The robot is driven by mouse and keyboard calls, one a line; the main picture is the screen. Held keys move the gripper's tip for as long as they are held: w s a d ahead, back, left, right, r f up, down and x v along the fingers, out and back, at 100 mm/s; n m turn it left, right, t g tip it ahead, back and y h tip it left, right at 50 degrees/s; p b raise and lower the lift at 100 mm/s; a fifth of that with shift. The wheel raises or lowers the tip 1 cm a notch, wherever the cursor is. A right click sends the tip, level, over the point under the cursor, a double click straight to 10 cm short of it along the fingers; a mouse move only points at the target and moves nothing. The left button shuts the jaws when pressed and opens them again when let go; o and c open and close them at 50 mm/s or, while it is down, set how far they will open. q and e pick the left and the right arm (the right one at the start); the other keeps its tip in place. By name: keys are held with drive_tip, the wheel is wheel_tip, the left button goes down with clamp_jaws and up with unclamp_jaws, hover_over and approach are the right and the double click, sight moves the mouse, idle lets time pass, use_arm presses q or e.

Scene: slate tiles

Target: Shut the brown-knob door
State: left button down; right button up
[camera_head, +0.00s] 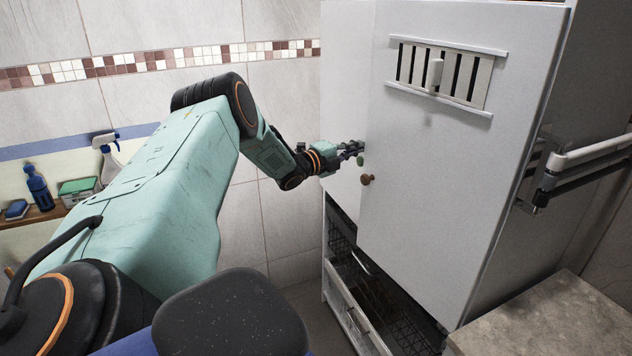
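The brown-knob door (440,190) is a large pale grey panel at the right, with a vent near its top. It seems to stand ajar, its free left edge in front of a second pale door panel (341,80). Its round brown knob (368,180) sits near that left edge. A green knob (361,160) shows just above and left of the brown one. My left gripper (351,150) is at the green knob, just above and left of the brown knob. Its small dark fingers overlap there, so I cannot tell its opening or contact. My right gripper is out of view.
Wire baskets (385,290) and a drawer front (350,305) show below the doors. A metal rail (590,152) is at the right, above a stone-like counter (555,325). A shelf at the left holds a spray bottle (108,155) and a blue bottle (39,188).

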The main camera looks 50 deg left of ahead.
use_arm(q)
drive_tip(key=shift+w+r, duration=0.1)
drive_tip(key=shift+w, duration=0.15)
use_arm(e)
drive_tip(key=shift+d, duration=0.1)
use_arm(q)
drive_tip(key=shift+w+d, duration=0.15)
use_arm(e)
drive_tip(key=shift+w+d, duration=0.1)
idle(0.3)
